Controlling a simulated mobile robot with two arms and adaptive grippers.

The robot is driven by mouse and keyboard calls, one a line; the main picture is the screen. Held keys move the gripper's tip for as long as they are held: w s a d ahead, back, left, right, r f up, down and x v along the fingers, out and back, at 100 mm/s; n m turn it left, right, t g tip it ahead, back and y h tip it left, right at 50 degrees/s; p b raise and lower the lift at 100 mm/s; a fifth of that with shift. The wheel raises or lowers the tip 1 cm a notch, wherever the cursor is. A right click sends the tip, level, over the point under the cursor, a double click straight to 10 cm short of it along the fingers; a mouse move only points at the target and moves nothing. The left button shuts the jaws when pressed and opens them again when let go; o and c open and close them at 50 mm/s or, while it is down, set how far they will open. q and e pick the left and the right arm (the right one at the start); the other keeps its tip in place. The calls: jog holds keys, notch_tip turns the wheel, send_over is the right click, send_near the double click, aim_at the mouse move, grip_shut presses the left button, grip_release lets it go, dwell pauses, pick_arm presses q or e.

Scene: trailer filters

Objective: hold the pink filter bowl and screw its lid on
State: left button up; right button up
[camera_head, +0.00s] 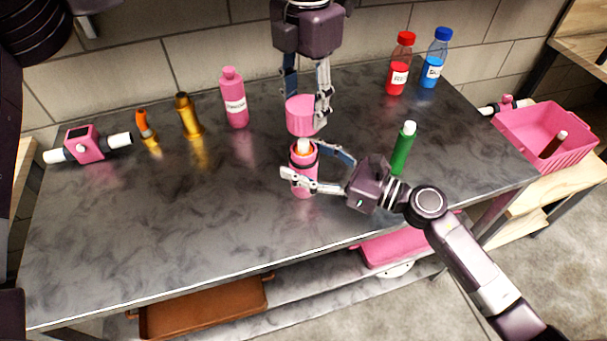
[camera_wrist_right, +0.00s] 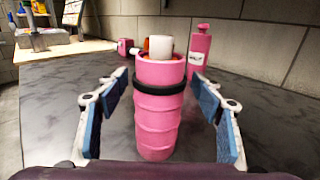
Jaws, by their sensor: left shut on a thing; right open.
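The pink filter bowl (camera_head: 303,181) stands upright on the dark table, with a black band near its top. A white and orange piece (camera_head: 304,147) shows at its open mouth. My right gripper (camera_head: 299,172) is open around the bowl, one finger on each side. In the right wrist view the bowl (camera_wrist_right: 160,120) stands between the open fingers, with gaps on both sides. My left gripper (camera_head: 306,108) points down and is shut on the pink lid (camera_head: 301,117), held just above the bowl and apart from it. The lid is out of the right wrist view.
A pink bottle (camera_head: 234,98), a gold piece (camera_head: 188,115), an orange-topped piece (camera_head: 146,126) and a pink fitting (camera_head: 86,144) stand at left. A green bottle (camera_head: 403,149) stands close to my right arm. Red (camera_head: 399,66) and blue (camera_head: 435,60) bottles stand at the back. A pink crate (camera_head: 540,140) sits right. The front left is clear.

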aim_at(305, 140)
jog(key=shift+c, duration=0.4)
grip_shut()
pick_arm(q)
jog(key=shift+f, duration=2.45)
jog(key=shift+d+f, duration=0.15)
jog(key=shift+f, duration=0.75)
jog(key=shift+f, duration=0.6)
